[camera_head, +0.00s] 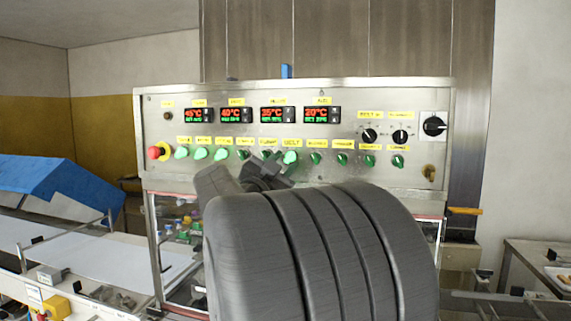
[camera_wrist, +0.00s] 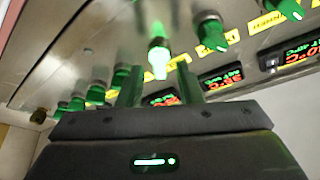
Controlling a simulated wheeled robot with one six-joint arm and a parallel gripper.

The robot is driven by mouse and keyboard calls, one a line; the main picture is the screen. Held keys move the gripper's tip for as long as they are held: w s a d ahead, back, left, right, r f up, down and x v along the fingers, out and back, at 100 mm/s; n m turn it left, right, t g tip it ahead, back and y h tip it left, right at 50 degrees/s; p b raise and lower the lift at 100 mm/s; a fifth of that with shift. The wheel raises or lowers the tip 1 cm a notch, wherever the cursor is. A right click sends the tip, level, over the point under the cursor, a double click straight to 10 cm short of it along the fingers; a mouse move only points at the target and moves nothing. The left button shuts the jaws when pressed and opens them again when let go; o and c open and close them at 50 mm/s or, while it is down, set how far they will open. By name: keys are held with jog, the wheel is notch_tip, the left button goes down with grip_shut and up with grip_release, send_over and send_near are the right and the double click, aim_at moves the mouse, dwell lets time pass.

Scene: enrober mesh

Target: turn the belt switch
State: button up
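The belt switch (camera_head: 290,157) is a green knob under a yellow label that appears to read BELT, in the switch row of the steel control panel. My gripper (camera_head: 267,170) is in front of the panel, just below and left of this knob in the head view, partly hidden by my arm. In the wrist view the two fingers of my gripper (camera_wrist: 160,85) stand apart and open. A brightly lit green switch (camera_wrist: 158,58), which appears to be the belt switch, shows between them. I cannot tell whether the fingers touch it.
Several other green switches (camera_head: 201,153) line the row closely on both sides. A red emergency button (camera_head: 154,153) is at the left end. Black knobs (camera_head: 400,137) are at the right, and temperature displays (camera_head: 236,115) above. A conveyor (camera_head: 110,259) lies at lower left.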

jog(key=b+v, duration=0.3)
jog(key=v, duration=0.9)
jog(key=shift+s, duration=0.15)
jog(key=p+x, duration=0.4)
jog(key=x, duration=0.9)
jog(key=shift+w+d+r, duration=0.1)
jog(key=shift+w+d, duration=0.05)
jog(key=shift+w, duration=0.25)
jog(key=shift+s, duration=0.15)
